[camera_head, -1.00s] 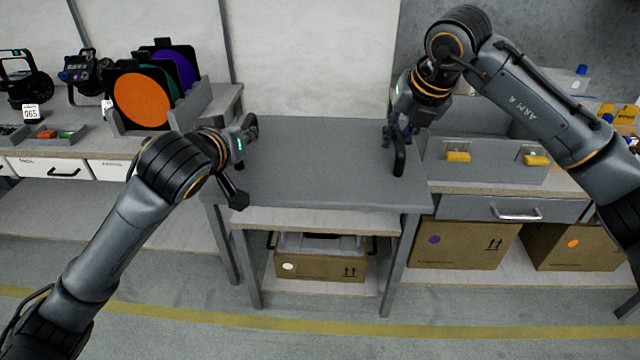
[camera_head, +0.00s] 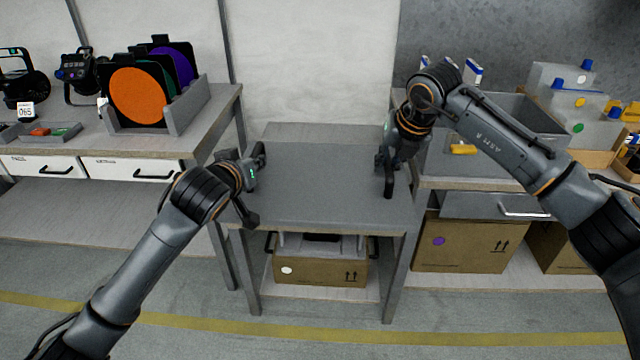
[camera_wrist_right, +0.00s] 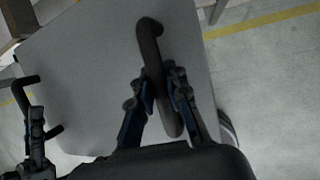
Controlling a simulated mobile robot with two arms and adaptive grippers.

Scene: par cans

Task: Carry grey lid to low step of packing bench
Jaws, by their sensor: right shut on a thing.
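The grey lid (camera_head: 320,190) is a flat, roughly level panel with a black handle at each side. It fills the middle of the head view, in front of the middle bench (camera_head: 320,130). I cannot tell how large the gap beneath it is. My right gripper (camera_head: 388,165) is shut on the right handle; in the right wrist view its fingers (camera_wrist_right: 160,95) close around the handle bar on the lid (camera_wrist_right: 95,75). My left gripper (camera_head: 253,172) is at the left handle and appears closed around it. The lid hides most of the bench top, and I cannot make out a low step.
A cardboard box (camera_head: 320,272) sits under the middle bench. A left counter (camera_head: 150,145) holds a rack with an orange disc (camera_head: 140,95). A right counter (camera_head: 450,183) carries a grey bin and has another carton (camera_head: 465,245) below. A yellow line (camera_head: 330,335) crosses the open floor.

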